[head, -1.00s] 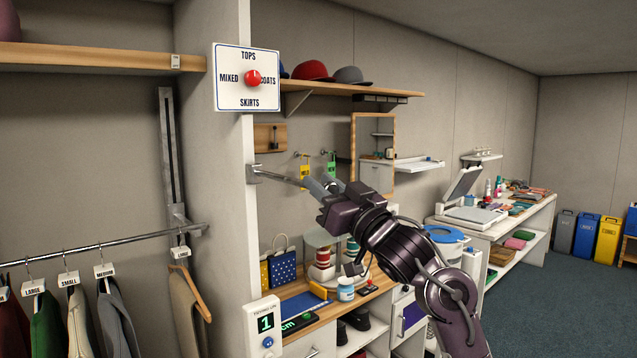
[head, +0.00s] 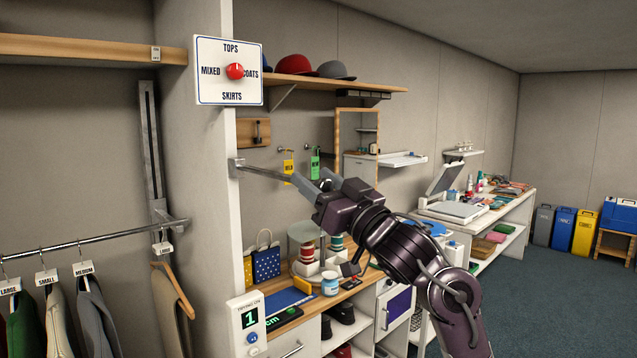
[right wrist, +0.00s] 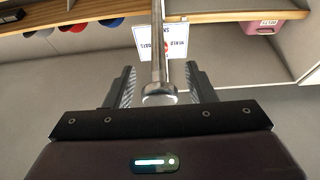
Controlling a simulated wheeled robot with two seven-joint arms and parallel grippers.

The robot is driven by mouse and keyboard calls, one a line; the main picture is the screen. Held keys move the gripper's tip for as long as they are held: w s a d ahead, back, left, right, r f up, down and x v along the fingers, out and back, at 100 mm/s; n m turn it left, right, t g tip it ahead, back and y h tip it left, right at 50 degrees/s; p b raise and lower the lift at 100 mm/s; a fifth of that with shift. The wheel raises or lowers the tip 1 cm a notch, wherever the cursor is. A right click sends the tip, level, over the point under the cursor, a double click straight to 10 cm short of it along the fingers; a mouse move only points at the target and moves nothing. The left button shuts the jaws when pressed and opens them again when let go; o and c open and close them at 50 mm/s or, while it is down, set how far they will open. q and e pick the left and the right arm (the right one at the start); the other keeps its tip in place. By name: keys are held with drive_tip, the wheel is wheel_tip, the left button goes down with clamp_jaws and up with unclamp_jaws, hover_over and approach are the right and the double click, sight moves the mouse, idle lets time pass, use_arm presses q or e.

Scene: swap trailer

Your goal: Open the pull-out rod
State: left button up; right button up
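The pull-out rod (head: 262,172) is a thin metal bar. It sticks out from a bracket on the edge of the white upright panel (head: 226,210). My right gripper (head: 312,181) is at the rod's free end in the head view. In the right wrist view the rod (right wrist: 158,45) runs between the two fingers of the right gripper (right wrist: 160,88), its round end knob close to the palm. The fingers stand apart, with a gap visible on each side of the rod. My left gripper is in neither view.
A sign with a red knob (head: 235,71) is above the rod on the panel. Yellow and green tags (head: 314,165) hang on wall hooks behind the gripper. A counter with goods (head: 288,322) lies below. A clothes rail (head: 85,242) is at the left.

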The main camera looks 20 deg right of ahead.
drive_tip(key=shift+s+d+f, duration=0.1)
drive_tip(key=shift+s+f, duration=0.1)
use_arm(q)
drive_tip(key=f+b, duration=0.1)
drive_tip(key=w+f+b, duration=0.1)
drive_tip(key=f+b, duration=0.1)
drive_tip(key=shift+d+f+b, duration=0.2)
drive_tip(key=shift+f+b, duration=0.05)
drive_tip(key=shift+b, duration=0.05)
use_arm(e)
drive_tip(key=v, duration=0.7)
drive_tip(key=shift+s, duration=0.15)
